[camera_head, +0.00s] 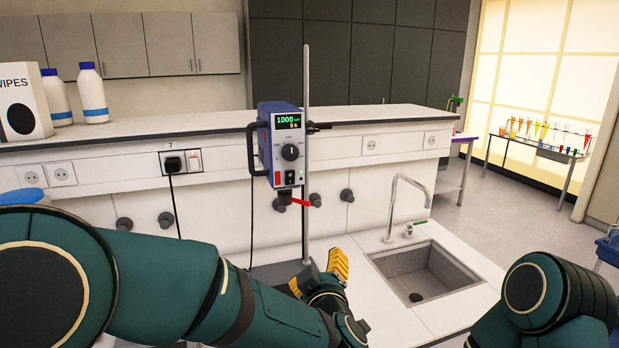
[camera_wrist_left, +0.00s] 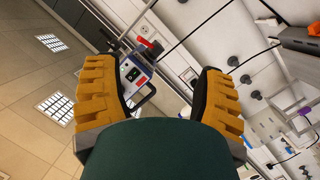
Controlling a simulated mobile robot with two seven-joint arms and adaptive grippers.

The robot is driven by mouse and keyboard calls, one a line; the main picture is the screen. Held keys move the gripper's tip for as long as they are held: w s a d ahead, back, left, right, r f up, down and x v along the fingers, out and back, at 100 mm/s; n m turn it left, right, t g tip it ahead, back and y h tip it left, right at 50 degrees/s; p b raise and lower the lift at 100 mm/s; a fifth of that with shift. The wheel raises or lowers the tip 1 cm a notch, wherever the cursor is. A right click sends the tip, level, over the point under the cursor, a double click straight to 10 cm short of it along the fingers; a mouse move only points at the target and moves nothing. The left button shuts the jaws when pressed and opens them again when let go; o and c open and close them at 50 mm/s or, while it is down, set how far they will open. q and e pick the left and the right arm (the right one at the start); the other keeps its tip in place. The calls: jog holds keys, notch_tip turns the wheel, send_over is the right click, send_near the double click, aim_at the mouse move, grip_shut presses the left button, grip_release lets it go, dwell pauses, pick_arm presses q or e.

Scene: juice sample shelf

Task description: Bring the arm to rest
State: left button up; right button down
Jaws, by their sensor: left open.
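My left arm (camera_head: 160,285) reaches in from the left, over the white counter. My left gripper (camera_head: 318,272), with yellow finger pads, is at its end, close to the base of the stirrer stand and left of the sink. In the left wrist view the gripper (camera_wrist_left: 158,92) has its two yellow fingers wide apart with nothing between them. The overhead stirrer (camera_head: 283,145), blue and grey with a lit display, hangs on the metal rod above the gripper; it also shows beyond the fingers in the wrist view (camera_wrist_left: 131,74). My right arm (camera_head: 548,300) shows at the lower right; its gripper is out of view.
The sink (camera_head: 428,270) with its tap (camera_head: 398,205) lies right of the left gripper. A raised ledge (camera_head: 210,121) runs behind, with a wipes box (camera_head: 22,100) and two white bottles (camera_head: 92,95). A table with colourful glasses (camera_head: 545,148) stands far right. Floor between is clear.

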pick_arm(q)
jog(key=s+a+f+m+g+h+b, duration=0.1)
jog(key=a+f+m+g, duration=0.1)
jog(key=f, duration=0.8)
jog(key=s+a+f+m+g+h+b, duration=0.1)
jog(key=s+a+f+g+b, duration=0.15)
jog(key=f, duration=0.65)
jog(key=s+a+f+m+g+h+b, duration=0.1)
jog(key=a+f+m+g, duration=0.1)
jog(key=f, duration=0.8)
jog(key=s+a+f+g+h+b, duration=0.1)
jog(key=s+f+g, duration=0.3)
jog(key=s+f, duration=0.4)
jog(key=s+a+f+m+g+h+b, duration=0.1)
jog(key=s+a+f+g, duration=0.3)
jog(key=s+f, duration=0.5)
jog(key=shift+m+b, duration=0.3)
jog(key=shift+b, duration=0.25)
pick_arm(e)
notch_tip(320, 180, down, 9)
jog(key=s, duration=0.1)
jog(key=shift+r, duration=0.15)
pick_arm(q)
jog(key=shift+w+a, duration=0.1)
pick_arm(e)
jog(key=shift+s, duration=0.1)
